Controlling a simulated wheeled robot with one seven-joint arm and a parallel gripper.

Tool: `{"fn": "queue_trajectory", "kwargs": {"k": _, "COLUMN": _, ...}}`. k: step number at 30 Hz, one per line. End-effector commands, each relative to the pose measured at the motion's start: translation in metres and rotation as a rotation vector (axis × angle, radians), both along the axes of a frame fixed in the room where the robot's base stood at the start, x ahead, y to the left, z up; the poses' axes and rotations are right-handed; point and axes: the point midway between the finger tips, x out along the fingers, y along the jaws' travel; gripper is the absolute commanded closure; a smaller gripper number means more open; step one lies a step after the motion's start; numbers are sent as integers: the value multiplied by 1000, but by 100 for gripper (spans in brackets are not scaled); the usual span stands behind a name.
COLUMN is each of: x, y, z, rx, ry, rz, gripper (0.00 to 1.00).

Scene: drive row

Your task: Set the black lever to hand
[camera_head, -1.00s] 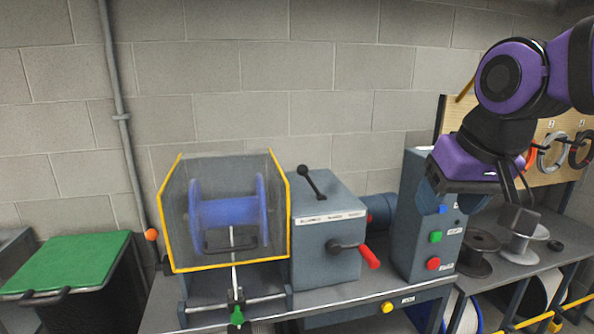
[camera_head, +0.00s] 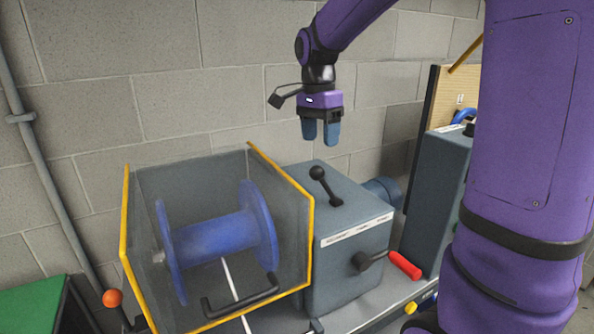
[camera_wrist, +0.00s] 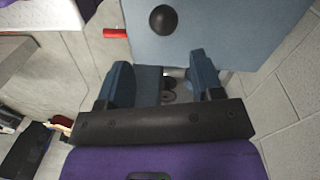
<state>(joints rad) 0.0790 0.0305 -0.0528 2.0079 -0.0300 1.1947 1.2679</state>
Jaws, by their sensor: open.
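The black lever (camera_head: 326,188) with a round knob stands on top of the grey gearbox housing (camera_head: 345,207), leaning to the left in the head view. A white label strip (camera_head: 357,230) runs along the housing's front top edge; its words are too small to read. My gripper (camera_head: 321,142) is open and empty, pointing down above the lever and apart from it. In the wrist view the lever's black knob (camera_wrist: 163,19) shows beyond my open fingers (camera_wrist: 163,84), near the top of the picture.
A guard with yellow edges (camera_head: 308,225) encloses a blue spool (camera_head: 215,238) left of the housing. A crank with a red handle (camera_head: 404,265) sticks out from the housing's front. A grey control cabinet (camera_head: 441,190) stands to the right. A block wall is behind.

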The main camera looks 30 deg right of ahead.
Motion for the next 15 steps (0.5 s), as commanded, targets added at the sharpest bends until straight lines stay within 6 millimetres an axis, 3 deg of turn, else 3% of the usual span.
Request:
{"fn": "queue_trajectory", "kwargs": {"k": 7, "x": 1, "y": -2, "z": -17, "rx": -1, "ry": 11, "rz": -23, "gripper": 40}}
{"fn": "queue_trajectory", "kwargs": {"k": 15, "x": -4, "y": -2, "z": -64, "rx": -1, "ry": 12, "rz": -21, "gripper": 40}}
